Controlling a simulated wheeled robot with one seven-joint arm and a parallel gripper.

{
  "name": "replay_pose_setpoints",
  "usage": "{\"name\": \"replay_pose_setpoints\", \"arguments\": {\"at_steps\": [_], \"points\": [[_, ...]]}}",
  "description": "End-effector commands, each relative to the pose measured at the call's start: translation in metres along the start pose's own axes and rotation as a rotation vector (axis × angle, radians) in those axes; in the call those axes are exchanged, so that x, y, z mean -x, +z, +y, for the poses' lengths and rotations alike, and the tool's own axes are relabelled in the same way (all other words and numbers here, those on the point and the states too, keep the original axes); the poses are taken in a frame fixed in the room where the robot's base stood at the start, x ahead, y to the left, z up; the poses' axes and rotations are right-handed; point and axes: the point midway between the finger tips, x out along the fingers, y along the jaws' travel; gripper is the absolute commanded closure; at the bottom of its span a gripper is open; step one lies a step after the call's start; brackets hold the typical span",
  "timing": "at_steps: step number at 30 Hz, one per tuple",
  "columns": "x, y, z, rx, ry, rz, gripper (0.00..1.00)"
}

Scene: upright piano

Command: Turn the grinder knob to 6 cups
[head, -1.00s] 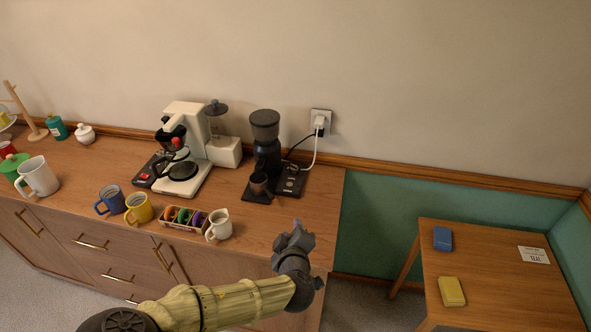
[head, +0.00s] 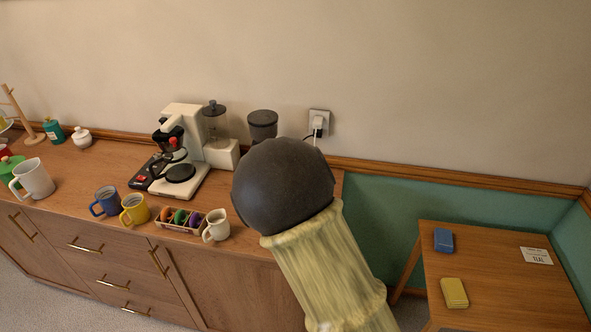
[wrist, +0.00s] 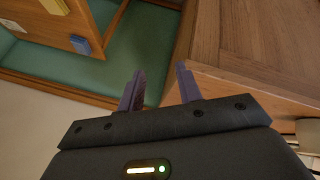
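The black coffee grinder stands on the counter near the wall. Only its dark hopper top (head: 263,124) shows in the head view; my arm hides its body and knob. In the wrist view my gripper (wrist: 158,88) has its two fingers apart with nothing between them. It points past the counter's end, with the wooden cabinet side to the right and green bench panels beyond. The grinder does not show in the wrist view. In the head view my gripper is hidden behind my arm's dark rounded joint.
A white coffee maker (head: 183,150), blue mug (head: 106,201), yellow mug (head: 135,209), capsule tray (head: 168,227) and white pitcher (head: 216,226) stand left of my arm. An outlet with a plug (head: 319,122) is on the wall. A low table (head: 490,290) is at right.

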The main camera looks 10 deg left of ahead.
Motion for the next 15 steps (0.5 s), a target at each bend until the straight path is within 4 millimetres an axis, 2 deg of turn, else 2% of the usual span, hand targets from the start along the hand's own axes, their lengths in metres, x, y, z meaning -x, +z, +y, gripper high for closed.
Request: {"name": "replay_pose_setpoints", "arguments": {"at_steps": [5,15], "points": [[0.005,0.02,0.015,-0.143,-0.086,-0.113,0.65],[0.044,0.043,0.05,-0.311,-0.205,-0.227,0.65]]}}
